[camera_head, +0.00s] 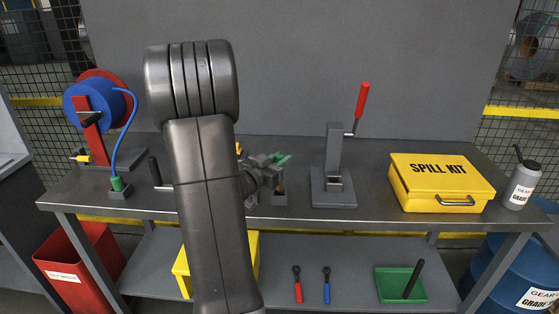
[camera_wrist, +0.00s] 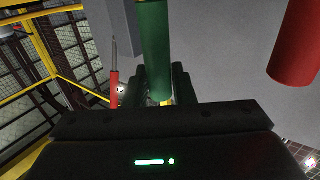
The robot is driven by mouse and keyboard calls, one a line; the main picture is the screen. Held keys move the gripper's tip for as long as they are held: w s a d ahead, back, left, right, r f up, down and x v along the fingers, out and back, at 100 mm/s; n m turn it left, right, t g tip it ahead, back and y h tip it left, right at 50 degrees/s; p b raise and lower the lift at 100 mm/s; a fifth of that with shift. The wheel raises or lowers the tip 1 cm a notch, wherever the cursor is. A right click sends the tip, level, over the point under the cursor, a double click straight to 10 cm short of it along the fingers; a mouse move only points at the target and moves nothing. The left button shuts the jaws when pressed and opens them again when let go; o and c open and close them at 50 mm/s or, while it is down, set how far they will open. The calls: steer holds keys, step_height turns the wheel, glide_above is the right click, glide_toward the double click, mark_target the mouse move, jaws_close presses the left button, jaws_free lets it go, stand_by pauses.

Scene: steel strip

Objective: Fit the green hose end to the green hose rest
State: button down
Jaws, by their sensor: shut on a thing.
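My gripper (camera_head: 272,164) is over the middle of the bench in the head view, partly behind my arm. It is shut on a green cylinder (camera_head: 283,159), which shows large between the jaws in the wrist view (camera_wrist: 155,45). I cannot tell what the far end of this cylinder joins. To the left, a blue hose (camera_head: 126,140) hangs from a reel and runs down to a green end piece (camera_head: 117,184). That piece stands upright at a small dark block (camera_head: 118,193) on the bench, apart from my gripper. I cannot make out a separate green rest.
The reel (camera_head: 92,105) stands at the bench's left. A lower shelf holds tools and a green tray (camera_head: 385,283).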

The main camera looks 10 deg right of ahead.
steer(key=shift+f+b, duration=1.85)
steer(key=shift+f, duration=0.5)
stand_by(0.3)
steer(key=c, duration=1.1)
jaws_free()
steer(key=shift+r, duration=0.1)
steer(key=shift+c, duration=0.2)
steer(key=v, duration=1.3)
steer(key=shift+s+a+b, duration=0.25)
steer(key=shift+a+b, duration=0.05)
steer(key=shift+b, duration=0.1)
steer(key=shift+d, duration=0.1)
glide_above(279, 190)
steer(key=w, duration=0.1)
steer(key=shift+d+p, duration=0.2)
steer(key=shift+p, duration=0.25)
steer(key=shift+w+d+r, duration=0.1)
steer(key=shift+w+r, duration=0.05)
steer(key=shift+r, duration=0.05)
steer(key=shift+r+p, duration=0.15)
steer(key=shift+p, duration=0.15)
